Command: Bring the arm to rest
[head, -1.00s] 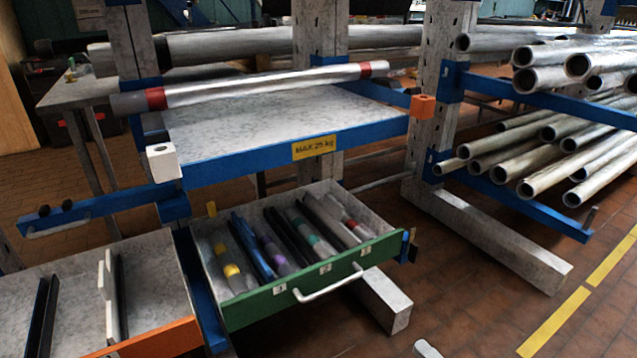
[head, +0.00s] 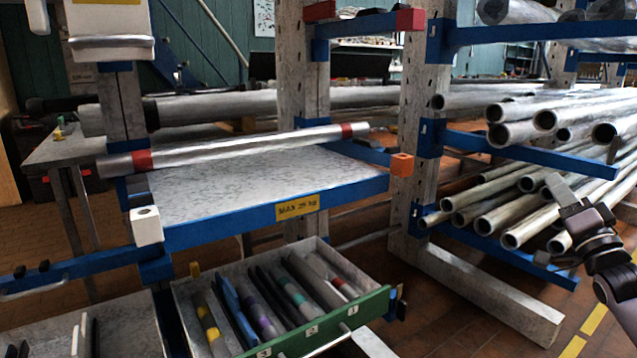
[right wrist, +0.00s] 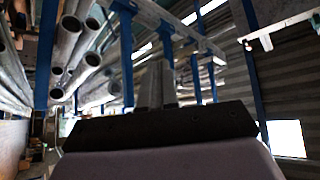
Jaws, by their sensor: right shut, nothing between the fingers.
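My right gripper (head: 571,204) shows at the right side of the head view, raised in front of the rack of bare pipes (head: 520,215). Its fingers are shut with nothing between them. In the right wrist view the two fingers (right wrist: 157,86) stand together above the dark palm edge, apart from anything around them. The dark arm behind it comes in from the right edge of the head view. My left gripper is not in view.
A silver tube with red bands (head: 240,147) lies across the blue-edged shelf (head: 345,190). Below it a green-fronted drawer (head: 345,322) stands open with several banded tubes. Orange (head: 402,165) and white (head: 146,226) end blocks stick out. Floor at lower right is clear.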

